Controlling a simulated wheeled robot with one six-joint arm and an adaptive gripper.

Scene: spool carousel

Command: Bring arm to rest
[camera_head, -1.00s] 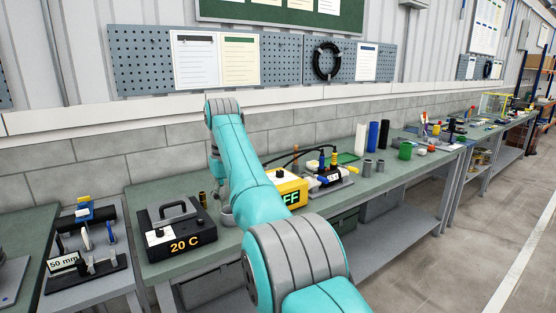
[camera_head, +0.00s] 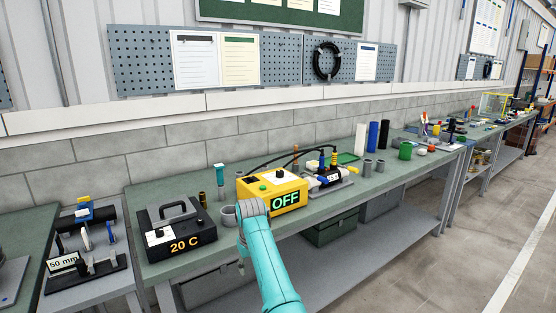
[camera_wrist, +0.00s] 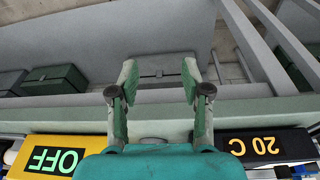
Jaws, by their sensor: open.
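My teal arm (camera_head: 268,262) reaches up from the bottom of the head view, in front of the workbench, with its grey-banded joint near the bench's front edge. My gripper (camera_wrist: 160,76) shows in the wrist view with its two fingers spread and nothing between them. In the head view it is mostly hidden by the arm. Beyond the fingers are a green box and the grey shelf (camera_wrist: 60,108) under the bench. No finger visibly touches anything.
On the bench (camera_head: 335,208) stand a black box reading 20 C (camera_head: 180,236), a yellow box reading OFF (camera_head: 272,195), a grey cup (camera_head: 228,216) and several coloured cylinders. A 50 mm fixture (camera_head: 85,255) is at left. The floor (camera_head: 440,275) at right is clear.

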